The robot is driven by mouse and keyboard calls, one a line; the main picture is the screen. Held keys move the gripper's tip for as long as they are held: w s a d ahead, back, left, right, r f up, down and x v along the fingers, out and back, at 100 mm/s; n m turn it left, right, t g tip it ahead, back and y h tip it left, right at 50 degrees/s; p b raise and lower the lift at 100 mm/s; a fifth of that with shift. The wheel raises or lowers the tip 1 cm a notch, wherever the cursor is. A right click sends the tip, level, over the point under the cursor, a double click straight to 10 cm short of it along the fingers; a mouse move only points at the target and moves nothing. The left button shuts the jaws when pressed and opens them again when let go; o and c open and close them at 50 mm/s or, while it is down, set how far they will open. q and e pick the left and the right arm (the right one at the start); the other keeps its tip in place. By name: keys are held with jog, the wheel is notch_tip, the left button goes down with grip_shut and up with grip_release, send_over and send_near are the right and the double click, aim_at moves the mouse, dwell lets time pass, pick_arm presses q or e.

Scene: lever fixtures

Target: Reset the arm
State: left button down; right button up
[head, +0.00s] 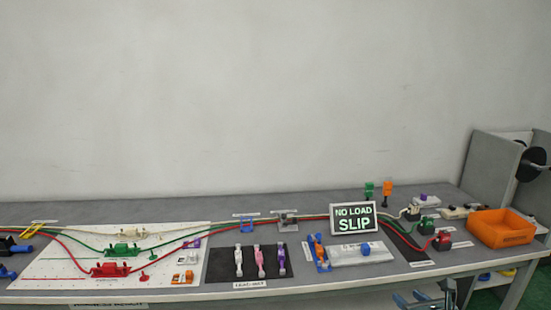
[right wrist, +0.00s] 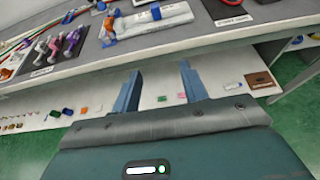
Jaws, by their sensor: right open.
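A sign (head: 354,219) on the bench reads "NO LOAD SLIP" in lit letters. In front of it lies a pale grey block (head: 345,256) with a blue knob (head: 366,248). An upright blue and orange lever-like part (head: 318,250) stands at its left end; I cannot tell which part is the task's arm. The block also shows at the top of the right wrist view (right wrist: 150,22). My right gripper (head: 411,299) is low at the bench's front edge, partly cut off by the frame. In the right wrist view its two blue fingers (right wrist: 159,88) are apart with nothing between them.
White, pink and purple levers (head: 260,262) stand on a dark mat. Red (head: 110,269) and green (head: 122,249) fixtures sit on a white board, with cables running right. An orange bin (head: 501,228) is at the right. A lower shelf (right wrist: 80,115) holds small items.

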jog(key=w+d+r+m+t+h, duration=0.1)
jog(key=w+d+r+m+h, duration=0.1)
jog(key=d+r+m, duration=0.7)
jog(key=w+d+r+m+t+h, duration=0.25)
jog(key=r+m, duration=0.55)
jog(key=m, duration=0.5)
jog(key=w+d+r+m+h, duration=0.2)
jog(key=d+r+m+h, duration=0.1)
jog(key=d+r+m, duration=0.65)
jog(key=s+a+f+g+y, duration=0.15)
jog(key=s+a+f, duration=0.25)
jog(key=a+f, duration=0.45)
jog(key=s+a+f+g+y, duration=0.1)
jog(key=s+a+f+y, duration=0.25)
jog(key=a+f, duration=0.45)
jog(key=s+a+f+g+y, duration=0.1)
jog(key=s+a+f, duration=0.3)
jog(key=a+f, duration=0.45)
jog(key=s+a+f+m+g+y, duration=0.1)
jog(key=s+a+f, duration=0.2)
jog(key=s+a, duration=0.2)
jog(key=s+a+f+m+g+y, duration=0.1)
jog(key=s+a+f, duration=0.3)
jog(key=s, duration=0.7)
jog(key=s+a+f+m+g+y, duration=0.1)
jog(key=s+a+f, duration=0.3)
jog(key=s, duration=0.5)
jog(key=shift+a, duration=0.8)
